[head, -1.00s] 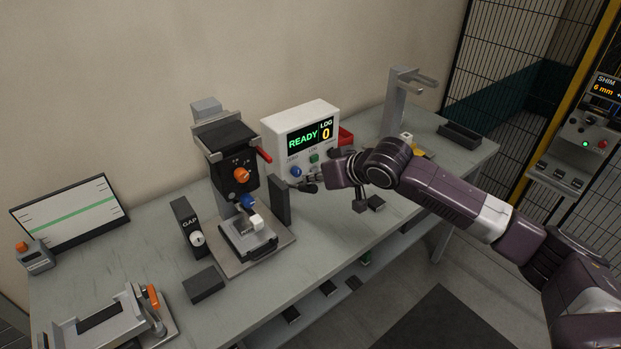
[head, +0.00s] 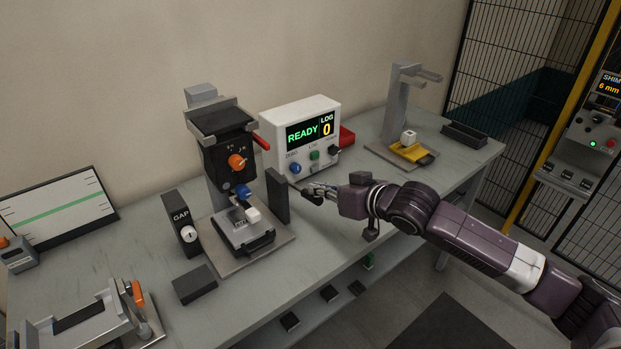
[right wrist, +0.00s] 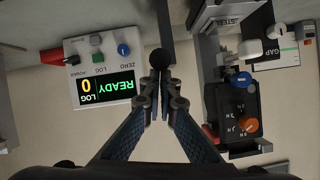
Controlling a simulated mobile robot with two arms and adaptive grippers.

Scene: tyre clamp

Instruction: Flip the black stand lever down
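The dark measuring stand (head: 230,160) is upright on a flat plate at the middle of the bench, with an orange knob, a blue knob and a red lever. A low black handle (head: 262,243) is at its front. A dark upright slab (head: 278,195) stands at its right side. My right gripper (head: 308,194) is just right of the slab; its fingers look closed together. In the right wrist view a round black knob (right wrist: 160,59) is just beyond the fingertips (right wrist: 161,82); I cannot tell whether they touch. My left gripper is out of view.
The white READY display box (head: 300,135) stands behind my gripper. A GAP block (head: 180,222) and a dark block (head: 194,285) are left of the stand. A grey fixture (head: 85,320) is at front left. A grey stand with yellow base (head: 400,148) is at back right.

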